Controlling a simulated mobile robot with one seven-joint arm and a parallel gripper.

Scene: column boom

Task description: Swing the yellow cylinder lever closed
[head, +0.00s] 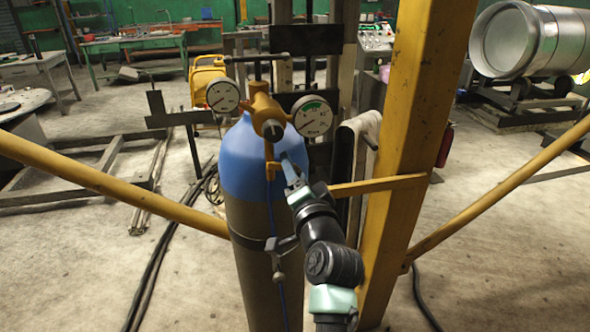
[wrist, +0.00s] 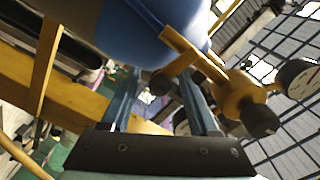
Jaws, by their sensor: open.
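The gas cylinder (head: 262,225) stands upright, with a blue top and a tan body. A yellow-brown valve (head: 265,112) sits on it, with a narrow yellow lever (head: 270,160) hanging down its front. My gripper (head: 291,172) is just right of the lever, near the blue shoulder. In the wrist view my two fingers (wrist: 158,85) are apart with nothing held between them. The lever (wrist: 190,52) crosses just beyond the right fingertip, and the valve (wrist: 240,97) is further right. I cannot tell whether the fingertip touches the lever.
Two round gauges (head: 312,116) (head: 223,95) flank the valve. A thick yellow post (head: 405,150) rises close on the right, with sloping yellow bars (head: 110,185) on both sides. A strap (head: 248,240) circles the cylinder. A thin blue line runs down its front.

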